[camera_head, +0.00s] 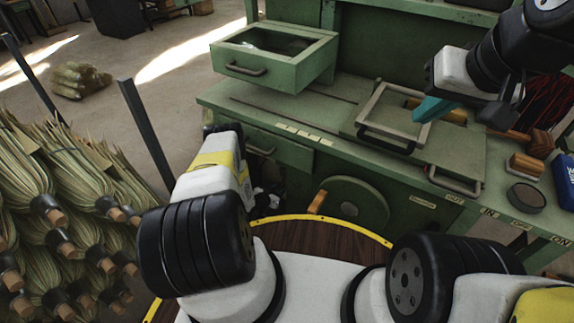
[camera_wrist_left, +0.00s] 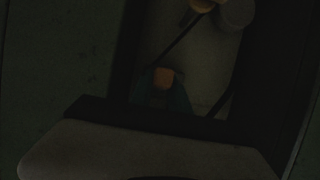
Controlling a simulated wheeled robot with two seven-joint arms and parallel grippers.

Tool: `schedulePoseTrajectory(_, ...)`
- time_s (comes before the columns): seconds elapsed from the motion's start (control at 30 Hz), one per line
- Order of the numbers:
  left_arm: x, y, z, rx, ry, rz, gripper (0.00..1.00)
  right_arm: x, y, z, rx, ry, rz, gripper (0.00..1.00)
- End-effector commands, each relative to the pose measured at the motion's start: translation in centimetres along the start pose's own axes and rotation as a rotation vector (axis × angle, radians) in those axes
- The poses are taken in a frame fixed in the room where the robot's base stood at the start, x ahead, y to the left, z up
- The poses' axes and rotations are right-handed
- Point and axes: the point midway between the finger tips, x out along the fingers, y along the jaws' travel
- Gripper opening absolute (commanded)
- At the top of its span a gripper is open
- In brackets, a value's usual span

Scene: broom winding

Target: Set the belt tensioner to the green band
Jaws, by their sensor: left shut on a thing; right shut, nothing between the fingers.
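In the dark left wrist view, the teal fingers of my left gripper (camera_wrist_left: 163,98) are shut on a small orange handle (camera_wrist_left: 163,76), inside a shadowed recess. I cannot tell for certain whether this is the belt tensioner, and no green band is readable. In the head view my left arm reaches down at the bench's left front, and its gripper is hidden. An orange lever (camera_head: 317,201) stands out beside a round green wheel (camera_head: 350,203) under the bench. My right gripper (camera_head: 425,110), with teal fingers, is shut and empty above the bench top.
A green bench (camera_head: 240,102) carries a raised open drawer (camera_head: 275,77), a framed plate with a black handle (camera_head: 385,138), a wooden block (camera_head: 526,164) and a dark round disc (camera_head: 525,198). Broom bundles (camera_head: 70,170) and a dark post (camera_head: 147,135) stand at left.

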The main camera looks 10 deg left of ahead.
Motion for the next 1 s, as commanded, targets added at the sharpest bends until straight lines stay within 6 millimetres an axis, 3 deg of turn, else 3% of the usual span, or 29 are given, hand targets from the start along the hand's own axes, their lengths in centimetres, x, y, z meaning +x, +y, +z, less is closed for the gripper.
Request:
schedulePoseTrajectory(0.4, -0.1, -0.2, 0.0, 0.000, 0.000, -0.001, 0.00, 0.0, 0.0, 0.0, 0.000, 0.000, 0.000, 0.00)
schedulePoseTrajectory(0.67, -0.1, -3.5, 0.1, 0.002, 0.000, -0.004, 0.00, 0.0, 0.0, 0.0, 0.000, 0.000, 0.000, 0.00)
schedulePoseTrajectory(0.93, -0.1, -3.7, 0.1, 0.000, -0.003, -0.002, 0.00, 0.0, 0.0, 0.0, 0.000, 0.000, 0.000, 0.00)
schedulePoseTrajectory(0.97, -0.1, -3.7, 0.1, 0.000, -0.003, -0.002, 0.28, 0.0, 0.0, 0.0, 0.000, 0.000, 0.000, 0.00)
schedulePoseTrajectory(1.0, -0.1, -3.6, 0.1, 0.000, -0.002, -0.002, 0.35, 0.0, 0.0, 0.0, 0.000, 0.000, 0.000, 0.00)
